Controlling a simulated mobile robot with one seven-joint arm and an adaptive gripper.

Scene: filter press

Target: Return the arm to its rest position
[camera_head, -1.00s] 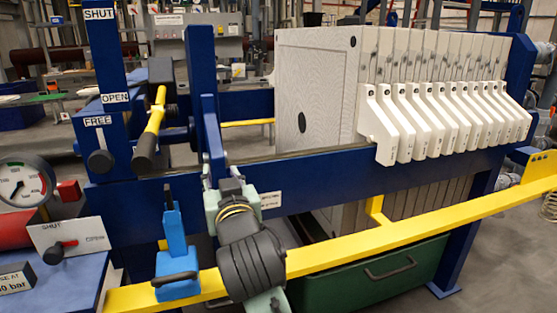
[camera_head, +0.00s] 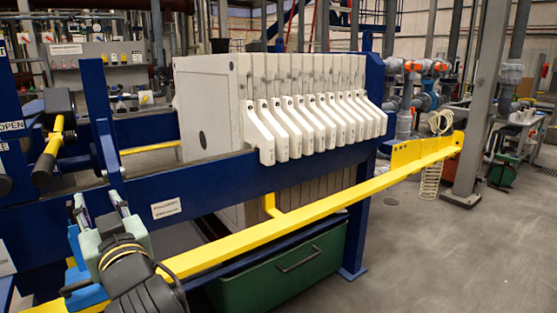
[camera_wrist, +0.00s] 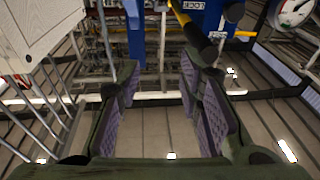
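My gripper (camera_head: 101,203) is at the lower left of the head view, its two fingers pointing up in front of the blue press beam (camera_head: 225,183). The fingers are apart. In the wrist view, my gripper (camera_wrist: 162,105) shows purple-lined pads with a wide empty gap between them. Nothing is held. My wrist and forearm cover part of the yellow rail (camera_head: 300,230) and most of a blue object (camera_head: 78,278) on it.
White filter plates (camera_head: 205,105) with several white handles (camera_head: 325,120) stand above the beam. A yellow-and-black lever (camera_head: 52,145) is at the left; it also shows in the wrist view (camera_wrist: 190,22). A green bin (camera_head: 285,270) sits below. Floor at right (camera_head: 440,260) is clear.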

